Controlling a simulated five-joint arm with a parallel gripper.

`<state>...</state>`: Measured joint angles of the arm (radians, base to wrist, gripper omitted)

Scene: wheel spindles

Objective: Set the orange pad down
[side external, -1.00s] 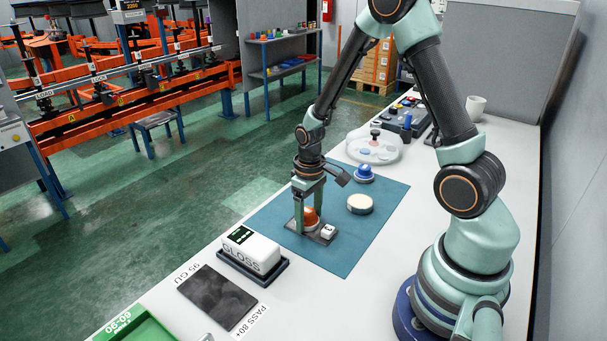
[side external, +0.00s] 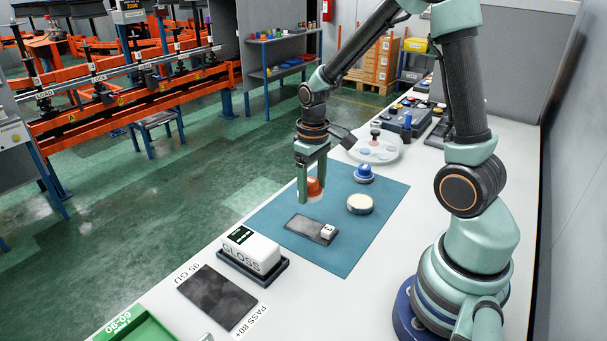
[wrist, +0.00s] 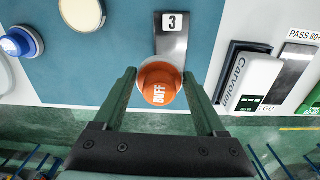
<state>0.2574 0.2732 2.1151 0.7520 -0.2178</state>
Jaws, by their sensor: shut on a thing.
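My gripper (side external: 312,192) is shut on the orange pad (side external: 314,187) and holds it in the air above the far left edge of the blue mat (side external: 345,262). In the wrist view the orange pad (wrist: 159,84), marked "BUFF", sits between my two green fingers. A dark metal plate (side external: 303,227) with a white "3" tag (side external: 328,231) lies on the mat below and in front of the pad, with nothing on it. It also shows in the wrist view (wrist: 172,46), partly behind the pad.
A cream pad (side external: 360,204) and a blue-and-white pad (side external: 364,174) stand on the mat. A white round tray (side external: 375,149) is behind them. The gloss meter (side external: 252,250) and a dark panel (side external: 217,297) lie in front of the mat. The mat's front right is bare.

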